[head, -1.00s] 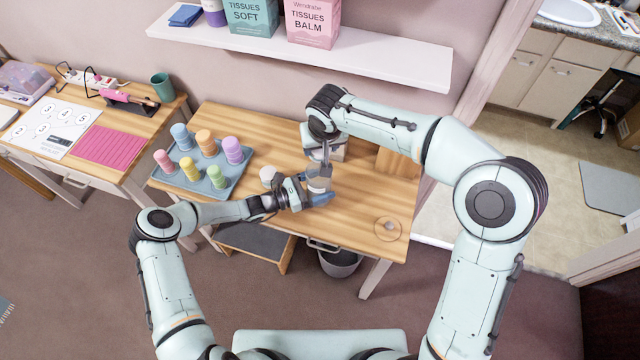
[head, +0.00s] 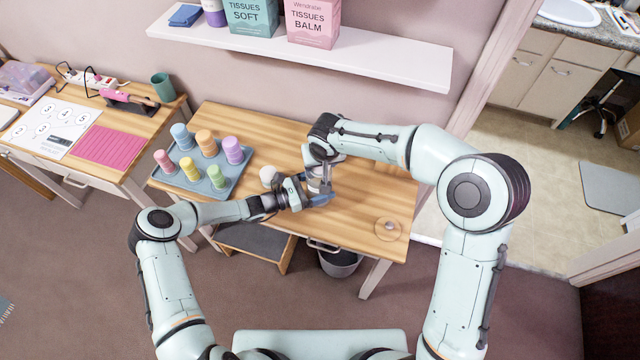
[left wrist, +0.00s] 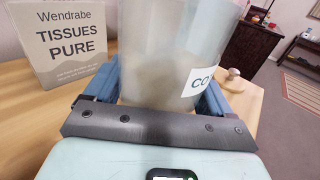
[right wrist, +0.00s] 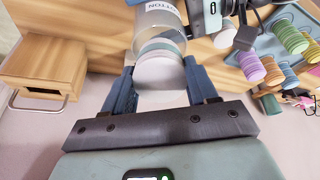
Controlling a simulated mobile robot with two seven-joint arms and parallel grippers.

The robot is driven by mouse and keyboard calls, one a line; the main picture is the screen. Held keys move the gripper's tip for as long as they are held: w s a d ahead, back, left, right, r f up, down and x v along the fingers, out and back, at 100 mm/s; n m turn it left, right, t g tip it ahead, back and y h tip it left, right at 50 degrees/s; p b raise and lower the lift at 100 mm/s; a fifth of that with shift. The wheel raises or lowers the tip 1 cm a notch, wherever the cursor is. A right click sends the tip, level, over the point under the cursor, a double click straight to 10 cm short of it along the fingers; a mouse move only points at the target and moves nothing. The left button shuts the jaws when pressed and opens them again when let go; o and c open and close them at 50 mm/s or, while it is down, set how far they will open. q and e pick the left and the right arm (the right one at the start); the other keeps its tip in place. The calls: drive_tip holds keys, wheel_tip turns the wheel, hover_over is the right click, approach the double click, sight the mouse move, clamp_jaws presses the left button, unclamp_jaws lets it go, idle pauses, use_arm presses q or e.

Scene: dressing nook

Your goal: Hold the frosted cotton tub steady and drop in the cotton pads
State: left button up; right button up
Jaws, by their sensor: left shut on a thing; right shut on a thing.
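The frosted cotton tub (left wrist: 165,40) stands upright between the fingers of my left gripper (left wrist: 160,95), which is shut on it. Its label shows "CO", and something pale shows through its wall. In the head view the tub (head: 316,185) is partly hidden by both grippers. My right gripper (right wrist: 162,90) is shut on a short stack of round cotton pads (right wrist: 160,73), white with a greenish layer. The pads are at the tub's mouth (right wrist: 160,38) in the right wrist view. I cannot tell whether they are inside the rim.
A blue-grey tray (head: 222,186) of several coloured rollers stands at the left of the table, with a white round item (head: 268,176) beside it. A "Tissues Pure" box (left wrist: 60,40) and a small wooden drawer unit (right wrist: 42,68) stand nearby. The table's right front is mostly clear.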

drive_tip(key=shift+f, duration=0.1)
drive_tip(key=o, duration=1.1)
drive_tip(key=v, duration=1.2)
use_arm(q)
drive_tip(key=o, duration=1)
drive_tip(key=shift+c, duration=0.2)
drive_tip(key=v, duration=1.2)
drive_tip(key=shift+a, duration=0.1)
